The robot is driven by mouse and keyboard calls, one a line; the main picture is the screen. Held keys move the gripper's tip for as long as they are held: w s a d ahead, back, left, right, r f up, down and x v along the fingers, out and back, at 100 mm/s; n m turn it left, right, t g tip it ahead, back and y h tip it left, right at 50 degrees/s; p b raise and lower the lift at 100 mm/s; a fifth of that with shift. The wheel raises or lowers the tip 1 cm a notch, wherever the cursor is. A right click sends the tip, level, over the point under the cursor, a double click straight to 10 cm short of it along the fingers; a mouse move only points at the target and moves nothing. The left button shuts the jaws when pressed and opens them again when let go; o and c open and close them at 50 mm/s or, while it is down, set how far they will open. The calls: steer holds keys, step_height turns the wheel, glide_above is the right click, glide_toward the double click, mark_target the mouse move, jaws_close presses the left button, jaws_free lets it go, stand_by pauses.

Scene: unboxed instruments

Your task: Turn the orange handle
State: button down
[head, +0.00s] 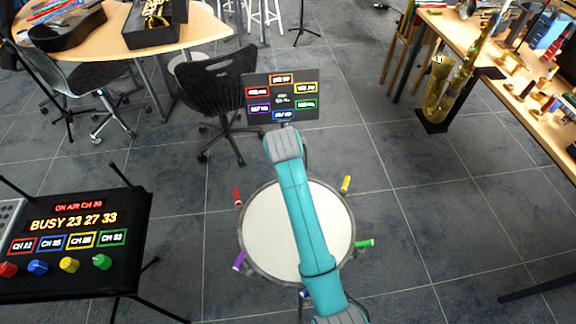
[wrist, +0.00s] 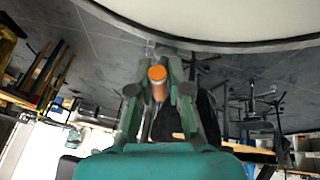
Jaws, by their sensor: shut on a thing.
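The orange handle (wrist: 157,74) shows in the wrist view as a short orange-ended rod between my gripper's fingers (wrist: 158,90). The fingers are shut on it from both sides, just below the drum rim. The round white drum (head: 265,235) stands in the middle of the head view, and its pale head (wrist: 230,14) curves across the top of the wrist view. In the head view my teal arm reaches across the drum to its far side, hiding the orange handle and my gripper there.
Other handles around the drum are red (head: 237,197), yellow (head: 346,184), green (head: 365,243), purple (head: 239,261) and blue (head: 304,294). A dark label panel (head: 282,97) stands beyond the drum. A console (head: 75,240) with coloured knobs is at left. Open tiled floor lies right.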

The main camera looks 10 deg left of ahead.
steer(key=shift+w+d+r, duration=0.1)
steer(key=shift+d+r, duration=0.05)
steer(key=c, duration=1.1)
jaws_free()
steer(key=shift+c, duration=0.2)
steer(key=v, duration=1.2)
